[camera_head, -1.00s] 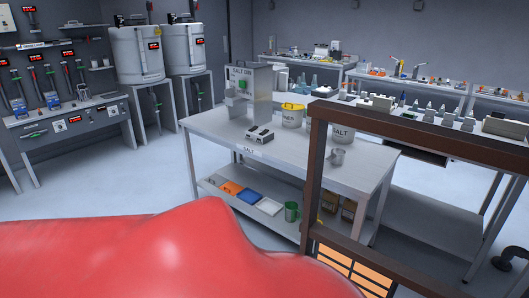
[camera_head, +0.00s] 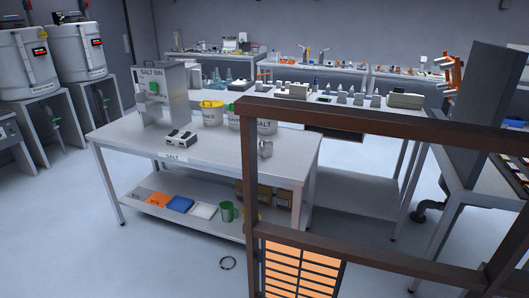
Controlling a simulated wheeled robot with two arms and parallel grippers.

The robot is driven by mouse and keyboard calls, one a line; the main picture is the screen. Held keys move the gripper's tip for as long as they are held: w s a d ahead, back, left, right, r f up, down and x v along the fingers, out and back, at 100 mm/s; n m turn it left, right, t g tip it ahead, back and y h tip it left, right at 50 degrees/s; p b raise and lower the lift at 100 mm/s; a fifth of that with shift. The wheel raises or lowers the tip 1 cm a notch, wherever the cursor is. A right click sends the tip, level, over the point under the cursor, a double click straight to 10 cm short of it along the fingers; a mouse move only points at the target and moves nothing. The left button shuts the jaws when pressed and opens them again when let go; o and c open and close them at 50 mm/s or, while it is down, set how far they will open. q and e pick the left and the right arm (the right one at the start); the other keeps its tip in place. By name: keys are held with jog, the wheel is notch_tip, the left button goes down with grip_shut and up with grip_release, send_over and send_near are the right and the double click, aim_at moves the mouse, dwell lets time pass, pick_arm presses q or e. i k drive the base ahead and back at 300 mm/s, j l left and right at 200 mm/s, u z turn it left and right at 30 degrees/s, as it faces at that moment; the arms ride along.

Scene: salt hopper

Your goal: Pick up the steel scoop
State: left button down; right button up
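A small steel vessel (camera_head: 266,149), possibly the steel scoop, stands on the right part of the grey table (camera_head: 220,148). A brown post in front partly covers it, and its exact shape is too small to tell. Neither of my grippers shows in the view. The grey box labelled SALT BIN (camera_head: 180,92) stands at the table's left back. A yellow-rimmed bucket (camera_head: 212,115) and a pale bucket labelled SALT (camera_head: 266,127) stand on the table.
A brown frame (camera_head: 380,123) with an orange slatted panel (camera_head: 295,272) stands in front of the table's right end. A small grey device (camera_head: 181,138) sits near the table's front edge. Floor at the left front is clear.

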aim_at(266, 147)
jog(key=z, duration=4.95)
jog(key=u, duration=0.9)
jog(key=k+u, duration=0.1)
jog(key=u, duration=0.35)
jog(key=j+u, duration=0.15)
jog(key=u, duration=0.25)
jog(key=k+j+u, duration=0.15)
jog(key=u, duration=0.3)
jog(key=j+u, duration=0.15)
jog(key=u, duration=0.3)
jog(key=j+u, duration=0.15)
jog(key=u, duration=0.3)
jog(key=j+u, duration=0.25)
jog(key=j, duration=0.25)
jog(key=i+j+u, duration=0.1)
jog(key=j+u, duration=0.2)
jog(key=j, duration=0.2)
jog(key=i+j+u, duration=0.1)
jog(key=j+u, duration=0.15)
jog(key=j, duration=0.2)
jog(key=i+j, duration=0.1)
jog(key=j, duration=0.3)
jog(key=i+j, duration=0.15)
jog(key=j, duration=0.2)
